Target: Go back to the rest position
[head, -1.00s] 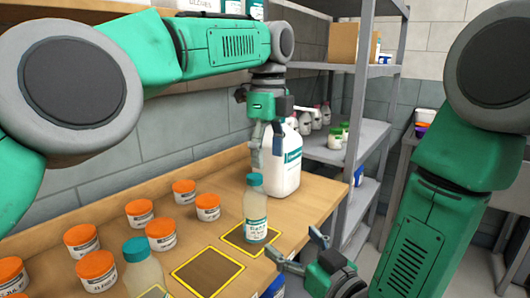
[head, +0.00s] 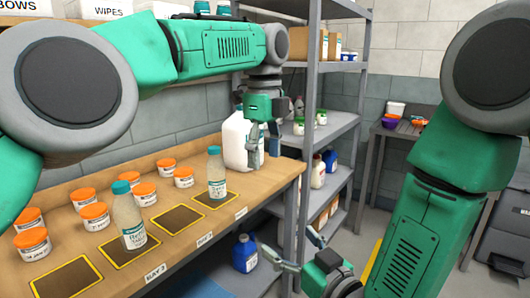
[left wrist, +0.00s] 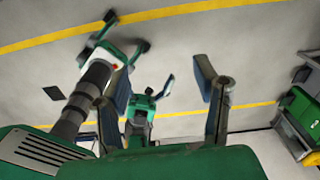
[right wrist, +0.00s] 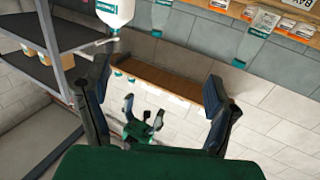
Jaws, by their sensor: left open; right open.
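My left gripper (head: 264,150) hangs open and empty, fingers down. In the head view it overlaps the right side of the white jug (head: 236,140); I cannot tell the gap. My right gripper (head: 286,238) is open and empty, low in front of the bench edge. The left wrist view shows the left fingers (left wrist: 162,75) apart over floor. The right wrist view shows the right fingers (right wrist: 158,72) apart with nothing between them. One teal-capped bottle (head: 217,178) stands upright on a far marked square, another (head: 130,222) on a nearer one.
The wooden bench (head: 262,182) holds several orange-lidded jars (head: 145,194) behind the marked squares, two of them empty (head: 178,219). A grey shelf unit (head: 312,90) stands beyond it. A blue jug (head: 245,254) sits below the bench. Floor shows at right.

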